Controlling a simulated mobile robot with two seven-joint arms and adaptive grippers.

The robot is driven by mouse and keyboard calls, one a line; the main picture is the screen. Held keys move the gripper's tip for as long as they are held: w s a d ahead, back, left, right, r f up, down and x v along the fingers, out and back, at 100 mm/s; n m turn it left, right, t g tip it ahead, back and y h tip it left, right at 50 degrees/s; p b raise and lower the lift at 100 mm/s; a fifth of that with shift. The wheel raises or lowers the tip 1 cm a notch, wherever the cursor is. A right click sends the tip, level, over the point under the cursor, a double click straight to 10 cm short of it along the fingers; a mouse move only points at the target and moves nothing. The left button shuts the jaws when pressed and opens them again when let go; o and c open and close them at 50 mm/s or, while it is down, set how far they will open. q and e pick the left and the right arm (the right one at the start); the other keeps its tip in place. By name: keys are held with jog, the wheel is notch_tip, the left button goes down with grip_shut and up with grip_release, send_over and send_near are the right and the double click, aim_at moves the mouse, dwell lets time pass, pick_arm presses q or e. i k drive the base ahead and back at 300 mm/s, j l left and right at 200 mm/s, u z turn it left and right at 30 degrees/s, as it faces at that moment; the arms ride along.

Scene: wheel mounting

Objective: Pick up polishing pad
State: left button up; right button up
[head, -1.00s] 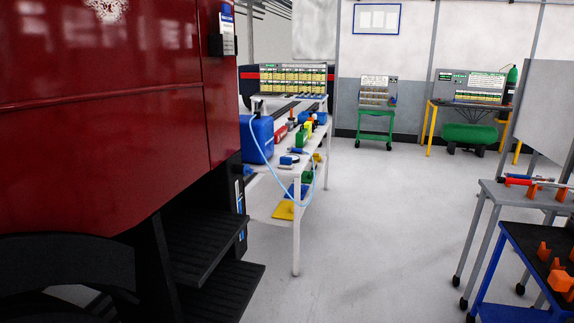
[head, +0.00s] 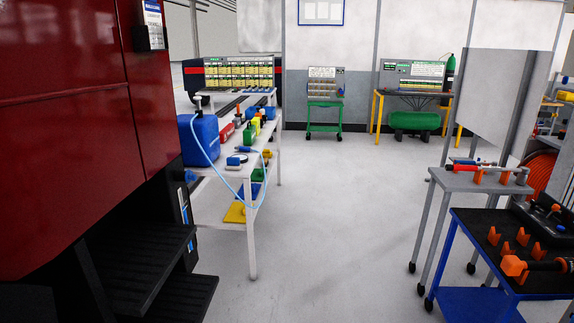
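No polishing pad can be made out for certain in the head view. A white table (head: 250,237) stands left of the middle. On its top are a small blue and white item (head: 234,161), a blue canister (head: 199,140) with a pale blue hose, and several small coloured tools and bottles. These are too small to tell whether one is the pad. Neither of my grippers is in view.
A red truck cab (head: 70,140) with black steps (head: 140,265) fills the left. A blue cart (head: 455,258) with orange holders and a grey wheeled table (head: 452,180) stand at right. The floor (head: 335,220) between is clear.

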aim_at(232, 163)
jog(key=i+u, duration=0.1)
jog(key=i, duration=1.55)
jog(key=i+u, duration=0.15)
jog(key=i, duration=0.4)
jog(key=i+l+u, duration=0.15)
jog(key=i, duration=0.4)
jog(key=i+l+u, duration=0.15)
jog(key=i, duration=0.35)
jog(key=l, duration=0.1)
